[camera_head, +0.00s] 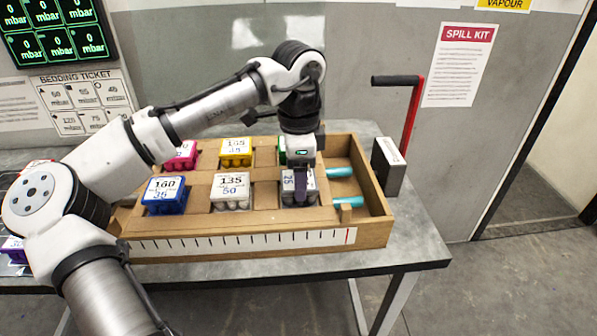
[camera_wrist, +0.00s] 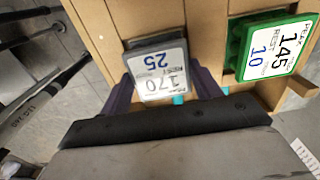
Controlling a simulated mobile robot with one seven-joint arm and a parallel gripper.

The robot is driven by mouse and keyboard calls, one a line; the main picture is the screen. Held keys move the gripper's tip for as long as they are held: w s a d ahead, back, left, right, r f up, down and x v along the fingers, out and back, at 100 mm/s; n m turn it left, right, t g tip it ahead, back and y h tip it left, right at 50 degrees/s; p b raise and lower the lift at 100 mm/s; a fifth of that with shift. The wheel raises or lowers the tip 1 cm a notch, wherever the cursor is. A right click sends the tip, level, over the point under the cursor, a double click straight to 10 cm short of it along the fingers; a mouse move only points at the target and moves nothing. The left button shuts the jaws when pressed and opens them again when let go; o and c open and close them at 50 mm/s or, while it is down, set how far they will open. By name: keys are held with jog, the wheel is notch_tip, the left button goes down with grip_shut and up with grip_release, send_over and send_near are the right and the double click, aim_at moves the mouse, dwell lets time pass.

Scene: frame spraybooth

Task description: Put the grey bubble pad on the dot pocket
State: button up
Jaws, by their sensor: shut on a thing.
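The grey bubble pad (camera_wrist: 157,70) has a white label reading 170 and 25. It sits between the two purple fingers of my gripper (camera_wrist: 163,84), which is shut on it. In the head view, the pad (camera_head: 311,187) is at the right end of the front row in the wooden tray (camera_head: 370,222), partly hidden by my gripper (camera_head: 300,186). I cannot tell whether it rests on the tray floor or hangs just above it. No dot mark is readable on any pocket, so I cannot tell which is the dot pocket.
Blue (camera_head: 165,195), white (camera_head: 232,191), yellow (camera_head: 236,152), magenta (camera_head: 183,157) and green (camera_wrist: 268,47) pads stand in the tray. Teal cylinders (camera_head: 341,172) lie in its right section. A dark box (camera_head: 388,166) and a red-posted crank (camera_head: 411,115) stand beyond the tray's right side.

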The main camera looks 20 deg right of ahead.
jog(key=o, duration=1)
jog(key=shift+f, duration=0.1)
notch_tip(320, 180, up, 12)
